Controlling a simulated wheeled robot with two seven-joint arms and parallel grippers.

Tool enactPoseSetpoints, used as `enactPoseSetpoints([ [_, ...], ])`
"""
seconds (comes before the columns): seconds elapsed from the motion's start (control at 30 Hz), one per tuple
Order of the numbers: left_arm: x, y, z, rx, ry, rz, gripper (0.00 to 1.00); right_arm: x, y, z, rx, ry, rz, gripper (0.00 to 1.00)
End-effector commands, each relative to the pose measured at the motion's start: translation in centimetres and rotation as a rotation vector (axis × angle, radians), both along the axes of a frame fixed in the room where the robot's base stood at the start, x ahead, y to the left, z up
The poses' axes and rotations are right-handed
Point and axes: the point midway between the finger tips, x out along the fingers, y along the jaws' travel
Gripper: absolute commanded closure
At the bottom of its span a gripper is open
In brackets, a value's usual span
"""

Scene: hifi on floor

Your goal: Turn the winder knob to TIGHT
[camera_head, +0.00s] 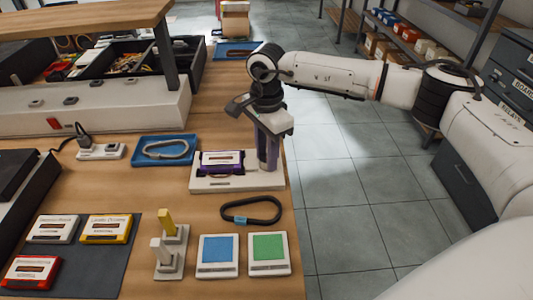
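The winder (215,186) is a low white base near the right edge of the workbench. My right gripper (267,163) reaches in from the right and points down at the right end of the winder. Its fingers cover the place there, so the winder knob, its marks and its pointer are hidden. I cannot tell whether the fingers are open or shut on the knob. My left gripper is not in view.
A blue tray (148,158) with a grey loop lies left of the winder. A dark loop (252,210), blue pad (218,251), green pad (268,248) and upright yellow stick (166,222) are in front. Several cassettes lie on a dark mat (90,268). Tiled floor lies right.

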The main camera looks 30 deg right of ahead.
Motion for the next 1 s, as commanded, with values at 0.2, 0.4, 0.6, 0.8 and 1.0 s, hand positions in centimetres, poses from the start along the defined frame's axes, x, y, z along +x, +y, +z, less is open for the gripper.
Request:
enactPoseSetpoints([
  [0.2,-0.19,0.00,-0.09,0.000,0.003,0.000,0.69,-0.01,0.01,0.03,0.000,0.000,-0.001,0.95],
  [0.4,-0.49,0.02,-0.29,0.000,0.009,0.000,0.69,-0.02,0.02,0.02,0.000,0.001,-0.028,0.95],
  [0.6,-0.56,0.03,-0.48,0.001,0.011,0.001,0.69,-0.04,0.06,0.02,0.001,0.001,-0.124,0.95],
  [0.8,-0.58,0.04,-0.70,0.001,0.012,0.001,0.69,-0.09,0.08,-0.01,0.002,0.001,-0.287,0.95],
  [1.0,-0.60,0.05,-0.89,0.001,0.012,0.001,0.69,-0.09,0.08,0.04,0.001,0.000,-0.477,0.95],
])
